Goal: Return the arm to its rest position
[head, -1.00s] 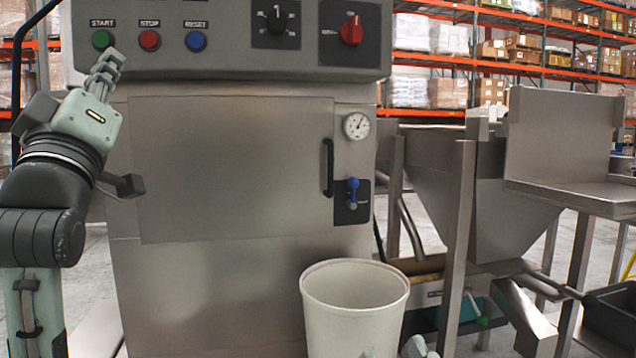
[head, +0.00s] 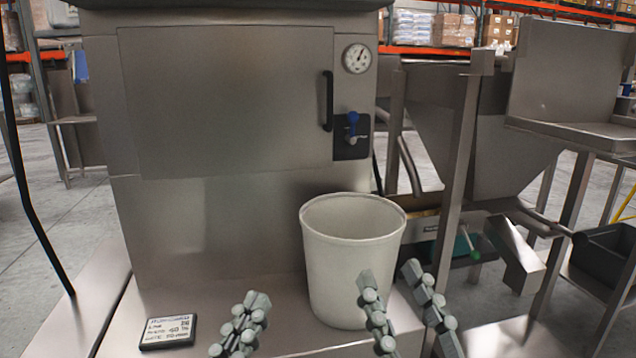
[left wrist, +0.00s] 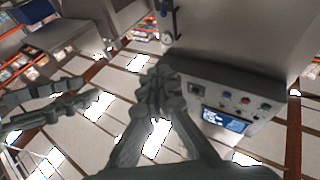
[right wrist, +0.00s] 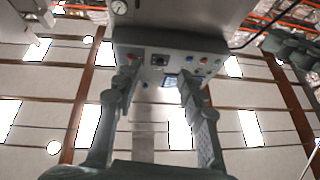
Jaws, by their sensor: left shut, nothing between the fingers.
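My left gripper (head: 240,325) is low at the bottom edge of the head view, its fingers together and empty. In the left wrist view its fingers (left wrist: 155,92) also meet. My right gripper (head: 388,278) is to its right, with its two fingers apart and nothing between them; they overlap the white bucket (head: 340,255) in the picture. The right wrist view shows the same open fingers (right wrist: 160,80). Both grippers are in front of the steel machine (head: 220,215).
The bucket stands on the steel ledge in front of the machine. A small label card (head: 168,332) lies on the ledge to the left. A steel hopper (head: 440,120) on legs and a black bin (head: 610,262) are at the right. A dark cable (head: 30,210) hangs at the left.

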